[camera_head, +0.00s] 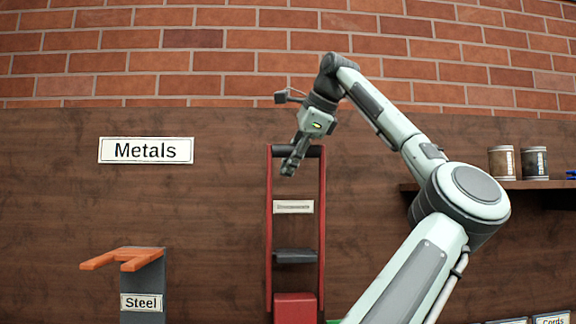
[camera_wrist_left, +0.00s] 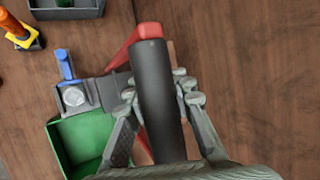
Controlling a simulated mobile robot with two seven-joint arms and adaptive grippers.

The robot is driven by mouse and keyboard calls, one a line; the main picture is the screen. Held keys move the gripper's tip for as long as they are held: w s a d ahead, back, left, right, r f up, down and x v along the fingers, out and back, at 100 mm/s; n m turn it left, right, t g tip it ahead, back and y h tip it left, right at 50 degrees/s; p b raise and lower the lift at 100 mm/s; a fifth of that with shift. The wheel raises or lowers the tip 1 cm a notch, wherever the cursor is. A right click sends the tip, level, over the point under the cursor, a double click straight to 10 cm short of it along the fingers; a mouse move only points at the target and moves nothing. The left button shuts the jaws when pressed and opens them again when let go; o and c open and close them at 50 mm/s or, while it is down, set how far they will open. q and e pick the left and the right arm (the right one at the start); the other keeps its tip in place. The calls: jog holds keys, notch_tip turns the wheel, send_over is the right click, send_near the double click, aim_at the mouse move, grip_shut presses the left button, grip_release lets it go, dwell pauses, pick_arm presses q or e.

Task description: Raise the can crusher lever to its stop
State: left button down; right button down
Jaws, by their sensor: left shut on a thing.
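The can crusher (camera_head: 294,305) stands against the wooden wall in the head view, with a red base and a dark block (camera_head: 295,256) above it. Its lever shows as two upright red bars (camera_head: 321,215) joined at the top by a black handle (camera_head: 312,151). My left gripper (camera_head: 292,168) is at this handle. In the left wrist view, the black handle (camera_wrist_left: 155,80) lies between the fingers of my left gripper (camera_wrist_left: 160,95), which are shut on it. A red lever bar (camera_wrist_left: 135,40) runs from the handle's far end. My right gripper is not in view.
An orange forked piece (camera_head: 125,258) sits on a grey stand labelled Steel at left. A shelf (camera_head: 480,186) with two cans is at right. The left wrist view shows a green bin (camera_wrist_left: 75,145), a blue part (camera_wrist_left: 66,66) and a yellow-orange object (camera_wrist_left: 15,28).

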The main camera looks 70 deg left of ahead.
pick_arm(q)
jog(key=shift+f, duration=0.25)
dwell(0.3)
jog(key=c, duration=1.8)
grip_release()
jog(key=shift+c, duration=0.2)
jog(key=o, duration=0.5)
jog(key=shift+w+a+f, duration=0.15)
jog(key=shift+a, duration=0.1)
jog(key=shift+o, duration=0.4)
jog(key=shift+d+r, duration=0.1)
jog(key=shift+r, duration=0.1)
jog(key=v, duration=1.2)
jog(key=shift+c, duration=0.2)
